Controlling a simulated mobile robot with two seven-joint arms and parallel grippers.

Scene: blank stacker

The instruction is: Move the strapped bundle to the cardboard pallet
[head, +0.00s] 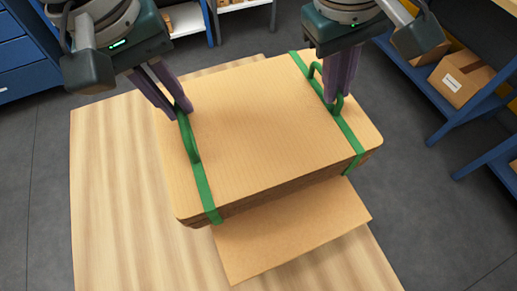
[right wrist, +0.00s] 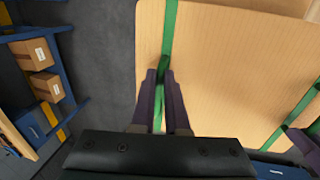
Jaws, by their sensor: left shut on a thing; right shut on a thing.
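The strapped bundle (head: 255,130) is a thick flat stack of brown cardboard with two green straps, each with a green loop handle on top. My left gripper (head: 178,110) is shut on the left handle. My right gripper (head: 333,104) is shut on the right handle; it also shows in the right wrist view (right wrist: 160,74) over the strap of the bundle (right wrist: 225,70). A flat cardboard sheet (head: 290,240), apparently the cardboard pallet, sticks out below the bundle's near edge. Its far part is hidden by the bundle. I cannot tell whether the bundle touches it.
The pale wooden table (head: 110,200) is bare along its left side. Blue shelving with cardboard boxes (head: 461,77) stands to the right across grey floor. A blue drawer cabinet (head: 20,52) stands at the far left.

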